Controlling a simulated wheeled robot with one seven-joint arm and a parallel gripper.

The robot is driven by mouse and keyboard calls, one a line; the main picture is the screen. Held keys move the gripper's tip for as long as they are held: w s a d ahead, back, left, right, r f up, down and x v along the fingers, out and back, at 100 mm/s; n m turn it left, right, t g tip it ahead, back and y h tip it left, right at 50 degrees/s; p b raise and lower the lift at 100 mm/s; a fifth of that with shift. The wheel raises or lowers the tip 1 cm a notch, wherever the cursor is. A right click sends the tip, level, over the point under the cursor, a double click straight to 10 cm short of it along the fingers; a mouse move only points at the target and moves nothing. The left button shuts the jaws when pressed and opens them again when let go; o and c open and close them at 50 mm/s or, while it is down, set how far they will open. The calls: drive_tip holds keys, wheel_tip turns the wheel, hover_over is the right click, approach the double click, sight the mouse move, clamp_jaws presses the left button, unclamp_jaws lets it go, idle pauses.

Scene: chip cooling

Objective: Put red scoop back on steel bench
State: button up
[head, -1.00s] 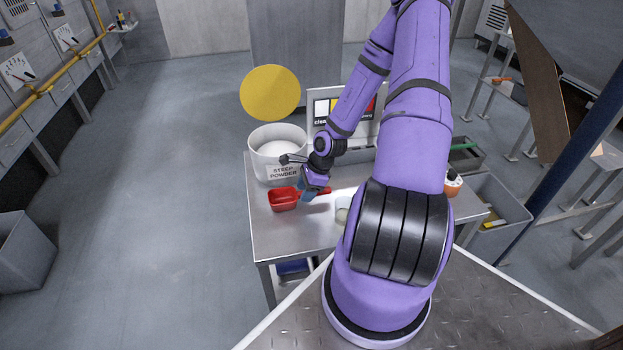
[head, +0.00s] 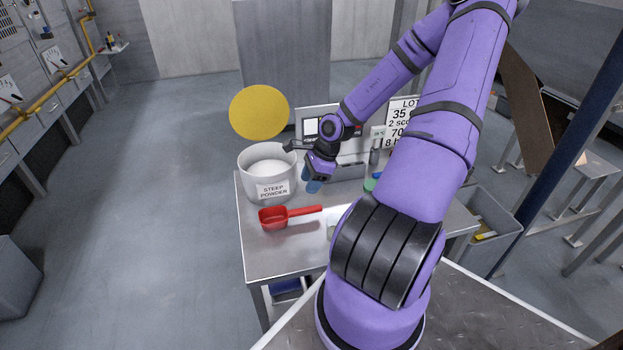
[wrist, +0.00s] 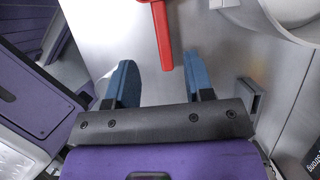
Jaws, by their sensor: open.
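The red scoop (head: 275,219) lies on the steel bench (head: 270,252), in front of the powder tub, with its handle pointing right. In the wrist view the red handle (wrist: 162,38) shows at the top, beyond the fingertips and apart from them. My gripper (head: 313,186) is behind the scoop and raised above the bench, to the right of the tub. Its two blue fingers (wrist: 158,80) are spread with nothing between them.
The white tub (head: 267,174) labelled steep powder stands at the bench's back left, with a round yellow disc (head: 259,112) above it. A lot sign (head: 404,121) stands behind my arm. A grey bin (head: 490,222) is right of the bench. The bench's front left is clear.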

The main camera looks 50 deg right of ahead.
drive_tip(key=w+a+r+n+t+h, duration=0.35)
drive_tip(key=w+r+n, duration=0.4)
drive_tip(key=r, duration=0.35)
drive_tip(key=w+a+r+n, duration=0.2)
drive_tip(key=a+r+n, duration=0.6)
drive_tip(key=a+r, duration=0.4)
drive_tip(key=s+a+r+n+y, duration=0.2)
drive_tip(key=s+a+r+n, duration=0.4)
drive_tip(key=s+a+r, duration=0.35)
drive_tip(key=s+r+n+h, duration=0.1)
drive_tip(key=s+r, duration=0.1)
drive_tip(key=s, duration=0.5)
drive_tip(key=s+d+r+n+h, duration=0.1)
drive_tip(key=s+r+n, duration=0.1)
drive_tip(key=s, duration=0.4)
drive_tip(key=shift+s+d+r+g, duration=0.25)
drive_tip(key=shift+s+r+g, duration=0.2)
drive_tip(key=shift+r, duration=0.4)
